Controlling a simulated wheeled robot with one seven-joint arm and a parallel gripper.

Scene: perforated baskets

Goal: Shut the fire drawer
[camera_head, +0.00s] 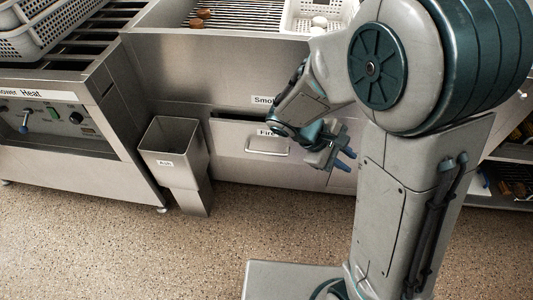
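The fire drawer (232,146) is a steel front with a "Fire" label and a bar handle (267,151), low in the middle cabinet. A dark gap shows along its top edge, so it stands partly pulled out. Its right part is hidden behind my arm. My gripper (347,160) is at the right of the drawer in the picture, beyond the handle. Its blue fingertips are apart with nothing seen between them. Whether it touches the drawer front cannot be told.
A steel bin labelled "Ash" (184,178) stands left of the drawer. A counter with knobs (60,122) is at the left. Perforated baskets (40,40) and a grill rack (235,14) are above. The speckled floor (130,255) in front is clear.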

